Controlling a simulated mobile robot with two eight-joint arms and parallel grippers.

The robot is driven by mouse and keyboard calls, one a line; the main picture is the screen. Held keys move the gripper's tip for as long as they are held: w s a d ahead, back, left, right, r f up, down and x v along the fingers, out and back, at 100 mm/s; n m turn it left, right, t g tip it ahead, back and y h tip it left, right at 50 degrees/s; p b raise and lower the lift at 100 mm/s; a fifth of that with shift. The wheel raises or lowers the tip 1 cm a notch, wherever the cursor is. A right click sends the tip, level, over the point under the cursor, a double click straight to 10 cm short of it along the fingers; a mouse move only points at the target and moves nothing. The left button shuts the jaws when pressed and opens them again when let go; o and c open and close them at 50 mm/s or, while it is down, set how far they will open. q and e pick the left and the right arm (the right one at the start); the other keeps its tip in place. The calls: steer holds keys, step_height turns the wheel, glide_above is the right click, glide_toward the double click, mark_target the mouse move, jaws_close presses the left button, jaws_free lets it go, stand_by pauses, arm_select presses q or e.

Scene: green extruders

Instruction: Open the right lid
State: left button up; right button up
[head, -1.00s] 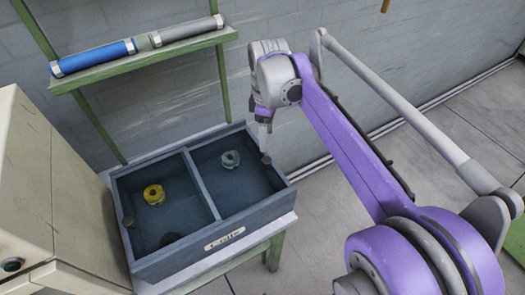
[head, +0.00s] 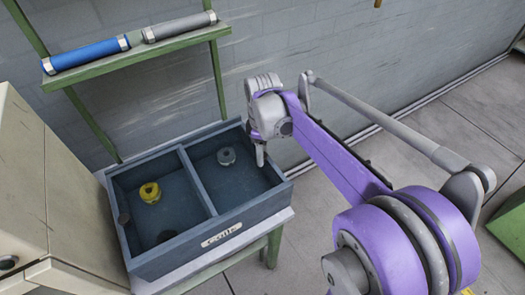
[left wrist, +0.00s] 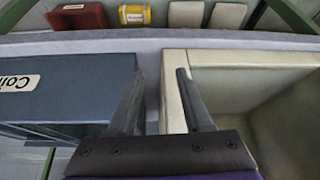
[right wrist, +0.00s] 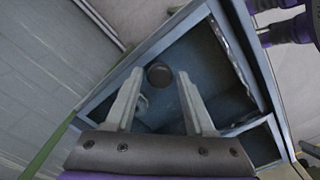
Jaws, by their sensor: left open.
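A blue-grey box (head: 186,262) labelled "Coils" has two compartments. My left gripper (left wrist: 160,74) is open and empty, above the gap between the box and a beige cabinet.
The beige cabinet (head: 45,195) stands close to the box's left. A green shelf (head: 140,57) above the back holds a blue cylinder (head: 86,54) and a grey cylinder (head: 179,26). A grey wall is behind.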

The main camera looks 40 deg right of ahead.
jaws_close()
stand_by(1.1)
